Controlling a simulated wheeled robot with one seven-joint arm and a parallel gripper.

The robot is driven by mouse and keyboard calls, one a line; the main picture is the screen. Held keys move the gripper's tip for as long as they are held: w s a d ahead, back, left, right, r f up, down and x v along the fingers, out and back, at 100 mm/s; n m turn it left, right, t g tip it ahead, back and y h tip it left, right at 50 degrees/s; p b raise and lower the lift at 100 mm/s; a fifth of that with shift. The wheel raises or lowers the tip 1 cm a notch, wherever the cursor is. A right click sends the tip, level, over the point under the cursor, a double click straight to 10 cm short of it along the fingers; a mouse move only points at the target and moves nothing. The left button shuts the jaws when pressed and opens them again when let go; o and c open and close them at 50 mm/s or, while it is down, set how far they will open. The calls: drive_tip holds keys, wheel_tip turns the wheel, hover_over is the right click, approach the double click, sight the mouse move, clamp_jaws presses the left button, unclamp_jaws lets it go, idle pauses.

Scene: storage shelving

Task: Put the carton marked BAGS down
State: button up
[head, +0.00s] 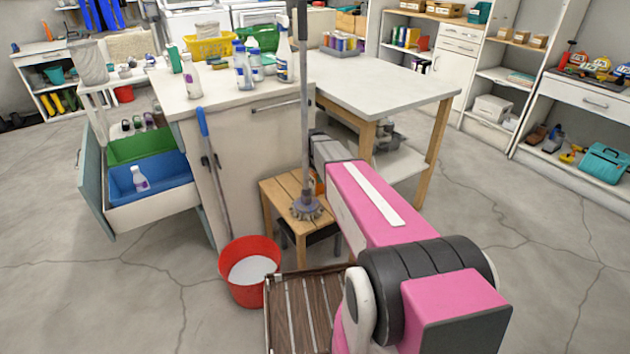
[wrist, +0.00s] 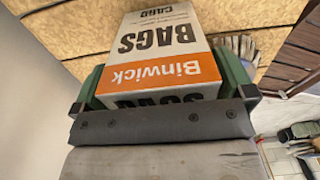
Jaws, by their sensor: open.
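The carton marked BAGS (wrist: 165,45) is white with an orange Binwick band, and in the wrist view it sits between the two green fingers of my gripper (wrist: 160,68). The fingers are open, one on each side of the carton. A tan, wood-like surface (wrist: 65,38) shows behind the carton; I cannot tell whether the carton rests on it. In the head view my pink arm reaches to a small wooden stool (head: 283,192), and my gripper is mostly hidden there. A small orange patch beside the mop pole may be the carton.
A mop (head: 305,120) stands with its grey head at the stool. A red bucket (head: 249,270) is on the floor in front. A slatted brown piece (head: 300,312) is beside my arm. A white counter (head: 185,95) with bottles and an open drawer (head: 150,205) lie left.

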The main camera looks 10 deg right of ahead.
drive_tip(key=c, duration=0.7)
